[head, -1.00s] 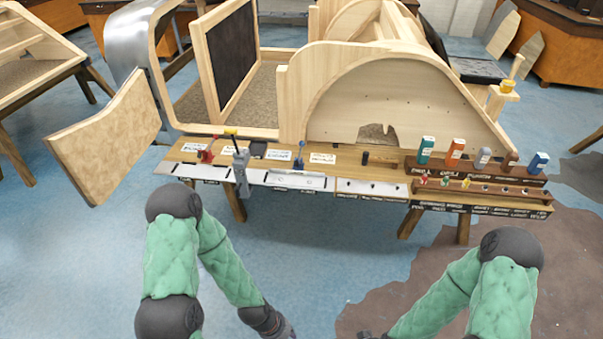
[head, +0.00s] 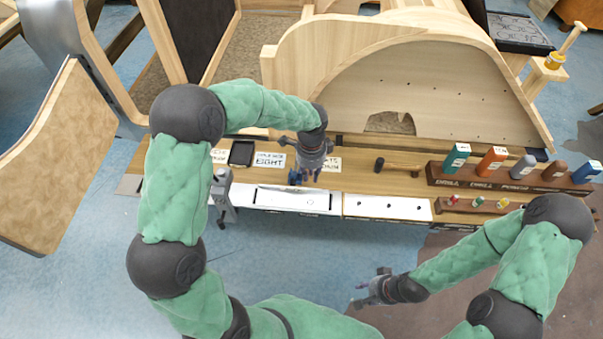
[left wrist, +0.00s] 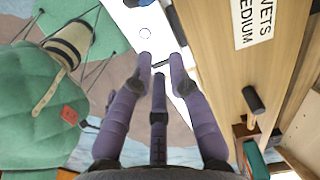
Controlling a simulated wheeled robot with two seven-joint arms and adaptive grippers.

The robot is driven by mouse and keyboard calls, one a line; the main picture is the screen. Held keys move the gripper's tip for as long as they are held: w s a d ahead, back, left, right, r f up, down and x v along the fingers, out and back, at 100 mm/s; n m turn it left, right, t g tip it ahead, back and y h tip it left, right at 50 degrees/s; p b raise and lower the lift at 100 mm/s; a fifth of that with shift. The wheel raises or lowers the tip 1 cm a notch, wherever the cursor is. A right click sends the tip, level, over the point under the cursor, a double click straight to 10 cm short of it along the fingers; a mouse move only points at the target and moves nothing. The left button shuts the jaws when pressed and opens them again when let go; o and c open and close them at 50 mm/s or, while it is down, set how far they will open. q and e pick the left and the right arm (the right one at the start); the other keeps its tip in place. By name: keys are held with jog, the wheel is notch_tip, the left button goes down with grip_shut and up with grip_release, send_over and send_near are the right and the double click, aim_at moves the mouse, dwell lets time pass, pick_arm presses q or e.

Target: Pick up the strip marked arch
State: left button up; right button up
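I cannot read the word arch on any strip. White strips lie along the bench's front edge: a long one (head: 290,200) in the middle and another (head: 388,207) to its right. Small print on their front edges is too small to read. My left gripper (head: 308,176) is over the bench just behind the long strip, beside a small blue tool (head: 294,178). In the left wrist view its fingers (left wrist: 161,60) are apart, over a white surface (left wrist: 145,22), with a small dark mark between them. My right gripper (head: 374,287) is open and empty, low in front of the bench.
A grey upright tool (head: 223,195) stands left of the long strip. A card reading EIGHT (head: 269,160) and a dark-headed hammer (head: 400,167) lie behind the strips. A rack of coloured bottles (head: 490,180) is at right. The wooden arched frame (head: 430,90) rises behind.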

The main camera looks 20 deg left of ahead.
pick_arm(q)
jog(key=w, duration=0.1)
jog(key=b, duration=0.2)
send_over(307, 189)
jog(key=f, duration=0.4)
jog(key=shift+w+d+f, duration=0.15)
jog(key=shift+d+f, duration=0.15)
jog(key=shift+d, duration=0.1)
jog(key=f, duration=0.1)
jog(key=f+b, duration=0.1)
jog(key=f, duration=0.1)
jog(key=f+b, duration=0.1)
jog(key=shift+s+a+f, duration=0.25)
jog(key=shift+a, duration=0.1)
jog(key=shift+f, duration=0.4)
pick_arm(e)
jog(key=f, duration=0.4)
jog(key=shift+w+a+f, duration=0.1)
jog(key=shift+w+f, duration=0.1)
jog(key=shift+w, duration=0.05)
pick_arm(q)
jog(key=shift+r, duration=0.1)
grip_shut()
